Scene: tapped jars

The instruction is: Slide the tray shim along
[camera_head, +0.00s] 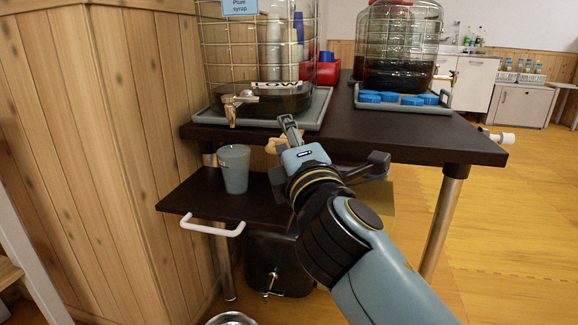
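A grey tray (318,112) lies on the dark table and holds a large wire-caged glass jar (240,55) with a "Plum syrup" label and a brass tap (234,105). A small tan, wood-coloured piece (272,146) shows just behind my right gripper, near the table's front edge. It may be the shim; most of it is hidden, and I cannot tell whether the gripper touches it. My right gripper (334,146) is in front of the table edge, its fingers spread apart, with nothing seen between them. My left gripper is out of view.
A blue-grey cup (234,168) stands on a lower pull-out shelf (190,192) with a white handle (212,228). A wooden wall (120,130) bounds the left. The table's right front is clear.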

